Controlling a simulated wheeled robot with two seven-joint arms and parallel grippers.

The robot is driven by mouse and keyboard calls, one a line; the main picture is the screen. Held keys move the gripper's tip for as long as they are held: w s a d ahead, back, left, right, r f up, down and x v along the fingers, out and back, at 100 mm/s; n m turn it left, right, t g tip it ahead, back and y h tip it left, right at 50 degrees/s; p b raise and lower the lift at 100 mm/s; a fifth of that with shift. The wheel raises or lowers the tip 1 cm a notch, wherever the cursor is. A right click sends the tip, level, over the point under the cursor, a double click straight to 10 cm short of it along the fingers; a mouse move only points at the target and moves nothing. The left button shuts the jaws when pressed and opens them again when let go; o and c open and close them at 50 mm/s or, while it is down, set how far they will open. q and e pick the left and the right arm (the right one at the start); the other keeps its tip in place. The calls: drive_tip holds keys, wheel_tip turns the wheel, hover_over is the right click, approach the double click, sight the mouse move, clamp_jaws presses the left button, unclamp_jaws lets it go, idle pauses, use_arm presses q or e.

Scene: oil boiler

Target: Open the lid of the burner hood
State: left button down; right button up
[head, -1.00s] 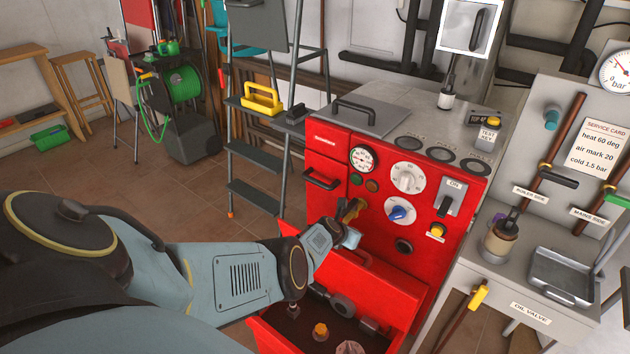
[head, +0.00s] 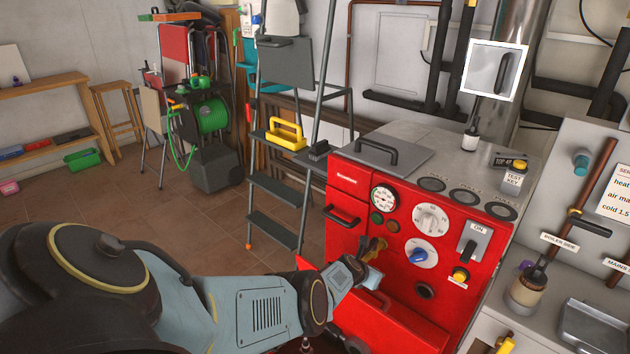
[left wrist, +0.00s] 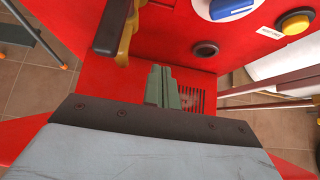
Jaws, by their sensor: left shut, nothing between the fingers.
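The red boiler (head: 345,185) stands at the centre of the head view. A red hood-like panel (head: 405,322) juts out low on its front, its lower part cut off by the frame. I cannot tell how its lid stands. My left gripper (head: 373,278) is in front of the boiler, just above this panel and below a brass-coloured latch (head: 376,246). In the left wrist view, the grey-green fingers (left wrist: 162,85) are together and empty. The brass piece with its dark grip (left wrist: 113,28) is up and left of them, apart from them. My right gripper is out of view.
A grey lid with a dark handle (head: 378,150) lies on the boiler top. Dials and a blue knob (head: 421,254) are on the front. A stepladder (head: 275,180) stands left, a grey bench (head: 565,262) right. The tiled floor at left is mostly clear.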

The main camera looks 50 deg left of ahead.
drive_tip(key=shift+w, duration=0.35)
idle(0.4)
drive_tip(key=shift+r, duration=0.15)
